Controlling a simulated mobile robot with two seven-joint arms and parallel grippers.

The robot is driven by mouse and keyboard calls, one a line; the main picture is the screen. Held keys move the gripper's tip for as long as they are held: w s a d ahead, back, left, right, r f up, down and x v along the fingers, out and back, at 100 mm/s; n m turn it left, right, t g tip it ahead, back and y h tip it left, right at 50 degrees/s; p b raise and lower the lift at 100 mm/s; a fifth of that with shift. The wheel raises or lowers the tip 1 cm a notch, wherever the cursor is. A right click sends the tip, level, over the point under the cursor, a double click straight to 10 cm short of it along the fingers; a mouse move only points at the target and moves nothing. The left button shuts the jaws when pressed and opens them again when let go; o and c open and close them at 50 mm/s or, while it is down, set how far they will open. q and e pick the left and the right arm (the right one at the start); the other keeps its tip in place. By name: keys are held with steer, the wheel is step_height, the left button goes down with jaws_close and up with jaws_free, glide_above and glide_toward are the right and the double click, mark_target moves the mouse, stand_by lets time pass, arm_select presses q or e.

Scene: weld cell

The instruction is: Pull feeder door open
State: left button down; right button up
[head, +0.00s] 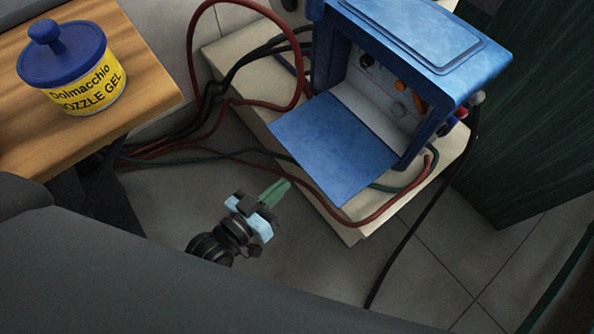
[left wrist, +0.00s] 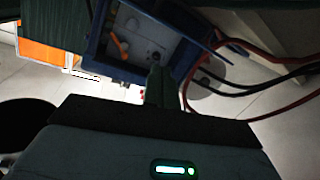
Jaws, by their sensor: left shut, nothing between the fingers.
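The blue wire feeder (head: 420,35) stands on a pale board at the upper right in the head view. Its blue door (head: 335,145) is swung down and out, showing the opening with orange and grey parts inside. The feeder also shows in the left wrist view (left wrist: 105,65), with its opening facing the camera. My left gripper (head: 276,192) has its green fingers closed together and empty, near the door's lower left edge with a visible gap. The fingers also show in the left wrist view (left wrist: 157,88). My right gripper is not in view.
Red, black and green cables (head: 195,110) loop around the feeder and its board (head: 235,55). A yellow nozzle gel tub (head: 85,85) with a blue lid stands on the wooden table (head: 150,90) at left. A dark green curtain (head: 530,110) hangs at right. Bare floor lies below.

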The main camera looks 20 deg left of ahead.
arm_select(q)
steer(key=w+a+f+n+g+h+b, duration=0.15)
steer(key=f+n, duration=0.25)
steer(key=n, duration=1.1)
steer(key=w+a+f+n+g+h+b, duration=0.1)
steer(key=a+f+n+b, duration=0.3)
steer(key=n, duration=1.2)
steer(key=x, duration=1)
steer(key=shift+d+f, duration=0.3)
steer(key=shift+d, duration=0.05)
steer(key=shift+w+p, duration=0.1)
steer(key=shift+p, duration=0.2)
